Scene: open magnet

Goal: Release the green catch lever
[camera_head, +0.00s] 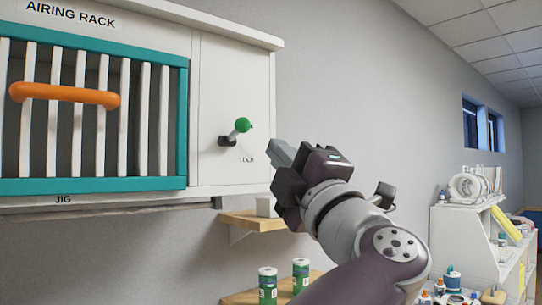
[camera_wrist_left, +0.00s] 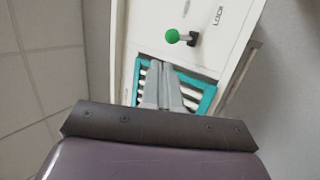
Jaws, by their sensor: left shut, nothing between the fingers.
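The green catch lever (camera_head: 242,125) has a round green knob on a short light shaft, set in a dark mount on the white cabinet's right front panel. It tilts up to the right in the head view. In the left wrist view the lever's green knob (camera_wrist_left: 172,36) shows beyond the fingertips, beside the word LOCK. My left gripper (camera_head: 281,153) is shut and empty, to the right of the lever and a little lower in the head view, apart from it. The shut fingers also show in the left wrist view (camera_wrist_left: 162,72). My right gripper is not in view.
The white cabinet (camera_head: 228,75) has a teal-framed slatted door (camera_head: 185,110) with an orange handle (camera_head: 64,95). Below it are a wooden shelf (camera_head: 250,221) and green-labelled cans (camera_head: 267,283). A white shelf unit (camera_head: 462,235) with clutter stands at the right.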

